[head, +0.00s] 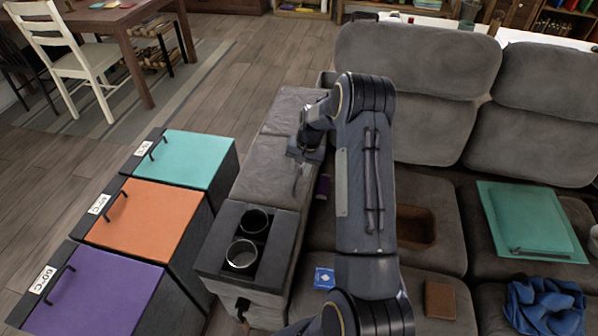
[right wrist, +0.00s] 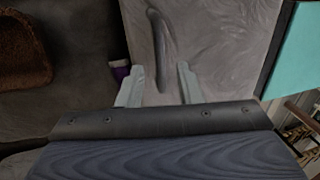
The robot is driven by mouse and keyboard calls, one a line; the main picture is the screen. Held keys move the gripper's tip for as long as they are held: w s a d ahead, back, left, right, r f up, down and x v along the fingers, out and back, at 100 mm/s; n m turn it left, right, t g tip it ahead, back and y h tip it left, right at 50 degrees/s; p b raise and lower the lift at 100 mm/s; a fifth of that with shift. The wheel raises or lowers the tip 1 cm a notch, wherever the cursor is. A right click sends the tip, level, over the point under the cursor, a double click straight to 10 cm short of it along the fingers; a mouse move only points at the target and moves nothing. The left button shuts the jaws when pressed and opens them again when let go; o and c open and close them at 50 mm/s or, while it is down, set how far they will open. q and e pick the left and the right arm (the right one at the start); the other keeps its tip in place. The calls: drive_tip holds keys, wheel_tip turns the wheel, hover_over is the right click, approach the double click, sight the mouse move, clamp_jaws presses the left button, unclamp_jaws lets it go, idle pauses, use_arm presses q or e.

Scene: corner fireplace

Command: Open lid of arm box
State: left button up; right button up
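The arm box is the grey sofa armrest (head: 262,175), left of the seats, with a padded lid that looks closed. A thin grey handle (head: 297,181) stands on the lid's right part; it also shows in the right wrist view as a curved dark handle (right wrist: 160,48). My right gripper (head: 301,160) is over the lid by the handle. In the right wrist view its two pale fingers (right wrist: 161,84) are apart, with the handle's lower end between or just ahead of them. I cannot tell whether they touch it. My left gripper is not in view.
A black cup-holder panel (head: 212,238) forms the armrest's near end. Purple (head: 95,295), orange (head: 150,216) and teal (head: 197,158) lidded boxes stand to its left. A small purple item (right wrist: 119,72) lies beside the lid. The seats hold a teal folder (head: 530,222) and blue cloth (head: 545,308).

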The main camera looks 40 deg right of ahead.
drive_tip(key=shift+w+a+f, duration=0.15)
drive_tip(key=shift+f, duration=0.9)
drive_tip(key=shift+c, duration=0.3)
clamp_jaws()
